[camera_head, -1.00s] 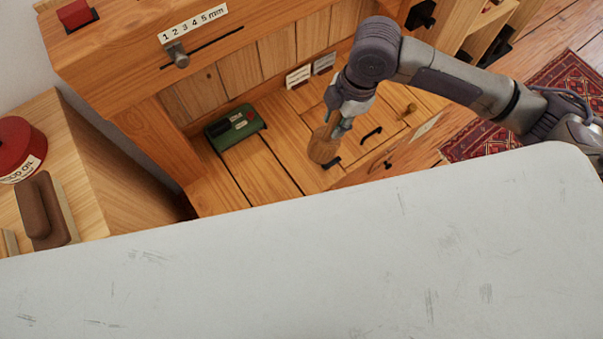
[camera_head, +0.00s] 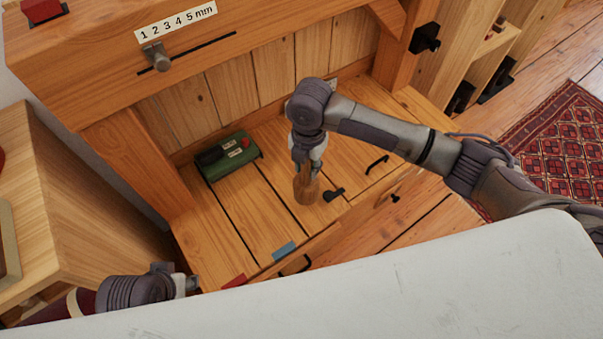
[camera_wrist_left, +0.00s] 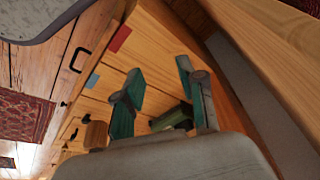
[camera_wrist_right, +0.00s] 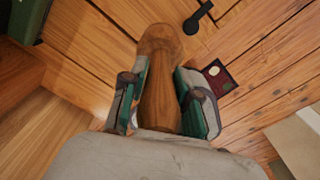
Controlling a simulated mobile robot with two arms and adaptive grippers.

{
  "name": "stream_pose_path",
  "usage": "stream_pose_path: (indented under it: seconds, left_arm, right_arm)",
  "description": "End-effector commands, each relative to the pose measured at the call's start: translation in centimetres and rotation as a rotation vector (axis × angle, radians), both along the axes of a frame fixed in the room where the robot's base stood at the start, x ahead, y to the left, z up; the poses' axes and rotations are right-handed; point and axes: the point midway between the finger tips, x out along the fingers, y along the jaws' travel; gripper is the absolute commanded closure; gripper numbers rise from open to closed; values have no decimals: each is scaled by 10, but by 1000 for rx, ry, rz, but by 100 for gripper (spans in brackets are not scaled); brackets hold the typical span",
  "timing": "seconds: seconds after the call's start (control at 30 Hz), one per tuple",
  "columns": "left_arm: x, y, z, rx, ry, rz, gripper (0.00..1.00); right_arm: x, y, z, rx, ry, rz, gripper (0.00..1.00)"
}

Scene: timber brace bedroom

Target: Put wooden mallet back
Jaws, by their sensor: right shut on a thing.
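The wooden mallet (camera_head: 306,188) is brown and rounded, seen at the lower end of my right gripper (camera_head: 310,167). My right gripper is shut on it and holds it roughly upright over the plank surface (camera_head: 251,215) of the wooden bench; I cannot tell whether it touches the planks. In the right wrist view the mallet (camera_wrist_right: 160,90) runs between the two fingers. My left gripper (camera_head: 190,285) is at the lower left, by the bench's front edge. In the left wrist view its fingers (camera_wrist_left: 158,75) are spread apart with nothing between them.
A green box (camera_head: 228,158) stands at the back left of the planks. A black latch (camera_head: 333,194) lies right of the mallet. Blue (camera_head: 284,250) and red (camera_head: 234,281) patches mark the front edge. A pale worktop (camera_head: 400,285) fills the foreground.

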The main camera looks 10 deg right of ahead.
Motion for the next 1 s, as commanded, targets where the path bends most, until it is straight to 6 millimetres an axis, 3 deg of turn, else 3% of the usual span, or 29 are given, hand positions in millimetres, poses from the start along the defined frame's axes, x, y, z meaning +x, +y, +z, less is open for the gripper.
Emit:
stream_pose_path:
  seconds: [0.1, 0.23, 0.57, 0.9, 0.93, 1.0]
  left_arm:
    - [-5, 1, 11, 0, -8, 1, 60]
    - [-8, 1, 19, 0, -11, 1, 60]
    - [-8, 1, 4, 0, -10, 1, 60]
    - [-8, 1, 5, 0, -11, 1, 60]
    - [-8, 1, 5, 0, -11, 1, 60]
    - [-8, 1, 5, 0, -11, 1, 60]
  right_arm:
    - [16, 6, -11, 1, -2, -1, 100]
    - [23, 9, -14, 2, -3, -1, 100]
    - [23, 8, -53, 0, 0, -1, 100]
    - [23, 9, -55, 0, -3, -1, 100]
    - [22, 8, -56, -1, -1, -1, 67]
    - [22, 8, -56, -1, -1, -1, 55]
